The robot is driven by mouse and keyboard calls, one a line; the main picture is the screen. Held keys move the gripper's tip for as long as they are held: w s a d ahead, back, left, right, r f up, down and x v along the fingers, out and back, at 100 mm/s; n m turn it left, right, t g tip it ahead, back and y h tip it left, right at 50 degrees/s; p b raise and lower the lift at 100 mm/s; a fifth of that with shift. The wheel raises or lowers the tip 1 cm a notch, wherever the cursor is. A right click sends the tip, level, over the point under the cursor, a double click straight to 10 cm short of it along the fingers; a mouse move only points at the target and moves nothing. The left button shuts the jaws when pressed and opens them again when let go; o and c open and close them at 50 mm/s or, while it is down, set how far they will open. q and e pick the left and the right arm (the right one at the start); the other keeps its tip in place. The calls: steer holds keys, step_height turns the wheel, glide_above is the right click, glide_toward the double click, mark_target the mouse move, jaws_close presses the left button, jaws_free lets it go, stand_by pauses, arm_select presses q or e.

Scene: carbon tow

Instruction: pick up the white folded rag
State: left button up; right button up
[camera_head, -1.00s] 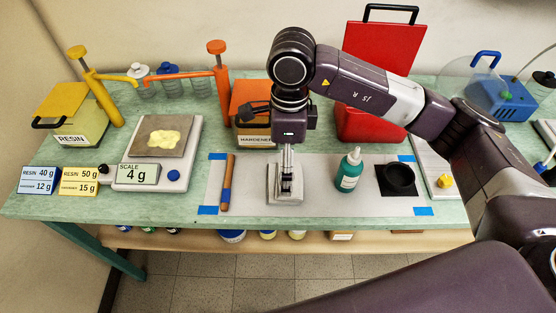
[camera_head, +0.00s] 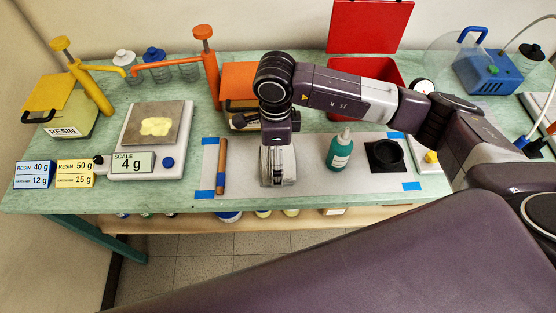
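The white folded rag (camera_head: 290,167) shows as a small pale grey-white piece on the grey mat, between a brown wooden stick and a green bottle. My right gripper (camera_head: 277,176) comes down over it from above, pointing straight down. Its fingers overlap the rag in the head view and hide much of it. Whether the fingers touch the rag or stand open or shut around it cannot be told. My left gripper is not in view.
The brown stick (camera_head: 222,168) lies left of the rag on the mat (camera_head: 305,178). The green bottle (camera_head: 340,152) and a black cup (camera_head: 386,152) stand to its right. A scale (camera_head: 168,140) is farther left; a hardener box and an open red box (camera_head: 348,70) are behind.

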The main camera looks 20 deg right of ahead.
steer(key=c, duration=0.3)
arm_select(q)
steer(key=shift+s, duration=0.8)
arm_select(e)
steer(key=c, duration=0.9)
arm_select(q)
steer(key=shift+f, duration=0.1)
